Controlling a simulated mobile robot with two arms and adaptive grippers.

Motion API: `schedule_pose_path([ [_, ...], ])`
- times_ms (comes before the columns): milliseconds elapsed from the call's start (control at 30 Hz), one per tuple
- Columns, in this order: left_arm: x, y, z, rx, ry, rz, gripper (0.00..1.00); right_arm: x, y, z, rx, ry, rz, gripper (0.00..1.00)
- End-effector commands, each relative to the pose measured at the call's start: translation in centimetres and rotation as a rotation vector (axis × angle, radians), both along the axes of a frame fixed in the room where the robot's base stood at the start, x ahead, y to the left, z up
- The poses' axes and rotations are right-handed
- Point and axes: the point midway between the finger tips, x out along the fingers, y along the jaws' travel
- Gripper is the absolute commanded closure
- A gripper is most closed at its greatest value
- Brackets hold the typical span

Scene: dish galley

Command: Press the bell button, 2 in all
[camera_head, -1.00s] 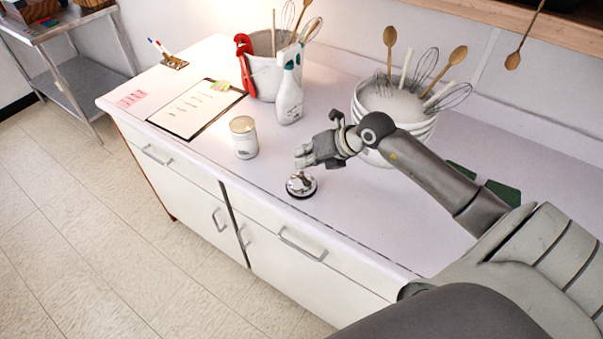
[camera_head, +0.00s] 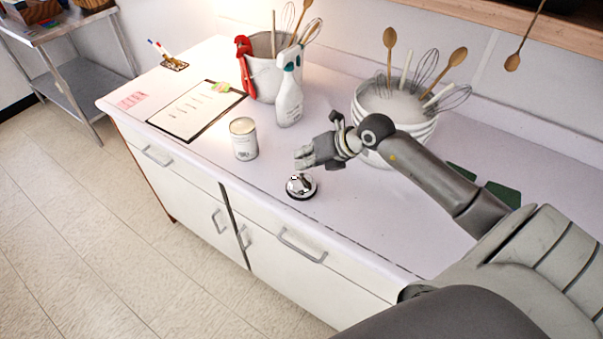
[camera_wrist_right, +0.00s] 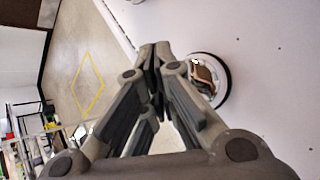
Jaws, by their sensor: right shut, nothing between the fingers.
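The bell (camera_head: 301,187) is a shiny silver dome with a dark base on the white counter, near its front edge. Its top button is hard to make out against the reflections. My right gripper (camera_head: 300,160) is shut and empty, held a little above the bell with a visible gap. In the right wrist view the closed fingertips (camera_wrist_right: 155,50) show in the middle, and the bell (camera_wrist_right: 207,78) lies just right of them, partly hidden by a finger. My left gripper is in neither view.
A white can (camera_head: 243,140) stands left of the bell. Behind are a spray bottle (camera_head: 289,100), a utensil bucket (camera_head: 263,82) and a bowl of whisks and spoons (camera_head: 424,133) close to my right wrist. A clipboard (camera_head: 190,122) lies farther left. The counter's front strip is clear.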

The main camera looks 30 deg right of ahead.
Motion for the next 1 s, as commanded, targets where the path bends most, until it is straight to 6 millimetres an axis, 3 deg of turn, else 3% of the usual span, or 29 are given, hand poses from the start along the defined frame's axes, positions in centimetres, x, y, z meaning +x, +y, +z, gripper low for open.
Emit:
schedule_pose_path([
  [1000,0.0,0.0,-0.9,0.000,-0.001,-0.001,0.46,0.0,0.0,-1.2,0.000,0.000,0.000,1.00],
])
